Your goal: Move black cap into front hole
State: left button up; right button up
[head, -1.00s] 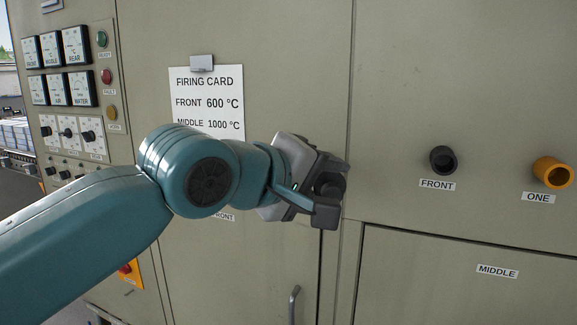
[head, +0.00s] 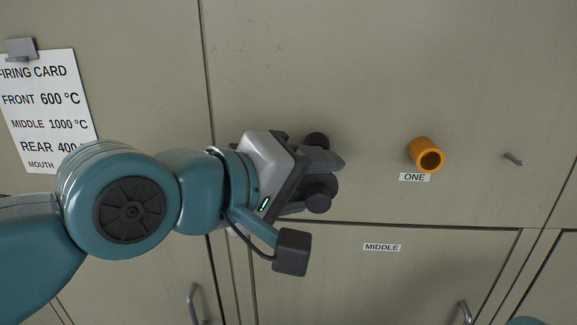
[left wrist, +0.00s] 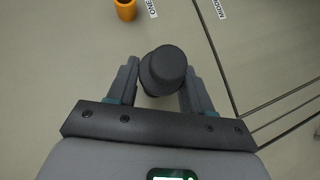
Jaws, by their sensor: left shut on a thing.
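My left gripper (head: 322,178) is shut on the black cap (head: 319,193). In the left wrist view the cap (left wrist: 163,70) sits between the two fingers (left wrist: 158,85), with its round end showing. The FRONT label is hidden. My right gripper is not in view.
An orange tube (head: 426,154) over the label ONE stands out of the panel to the right. A small grey peg (head: 513,159) is further right. The panel door labelled MIDDLE (head: 381,247) lies below. The firing card (head: 45,115) hangs at the left.

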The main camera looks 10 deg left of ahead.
pick_arm(q)
jog(key=shift+w+d+r, duration=0.1)
jog(key=shift+d, duration=0.05)
jog(key=w, duration=0.5)
jog(key=shift+w+a+p, duration=0.15)
jog(key=shift+a+p, duration=0.15)
jog(key=shift+a, duration=0.1)
dwell(0.7)
jog(key=shift+s+d, duration=0.2)
